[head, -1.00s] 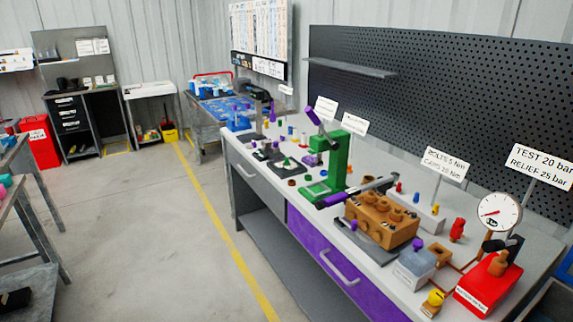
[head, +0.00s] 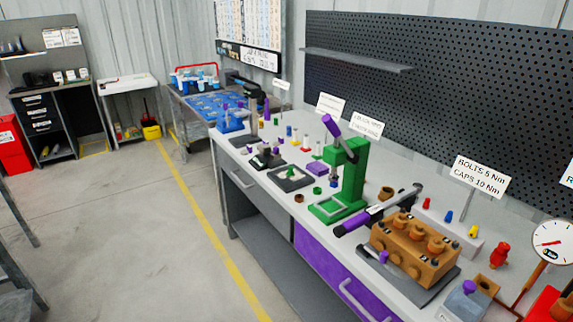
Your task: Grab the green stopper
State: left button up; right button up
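Several small green things are on the workbench, and I cannot tell for sure which is the stopper. A small green piece (head: 290,173) stands on a dark square pad (head: 283,183) left of the press. A small green ring-like piece (head: 317,190) lies on the bench between that pad and the press. Small coloured pieces stand farther back, too small to make out well. Neither of my grippers is in view.
A green press (head: 350,185) with a purple handle stands mid-bench. Right of it are a torque wrench (head: 375,212), an orange pump block (head: 413,245), and a pressure gauge (head: 554,241). A perforated panel (head: 440,100) backs the bench. The floor (head: 120,230) to the left is clear.

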aim_at(290, 174)
jog(key=i+j, duration=0.35)
jog(key=i+j+z, duration=0.1)
jog(key=i+j, duration=0.25)
jog(key=i, duration=0.25)
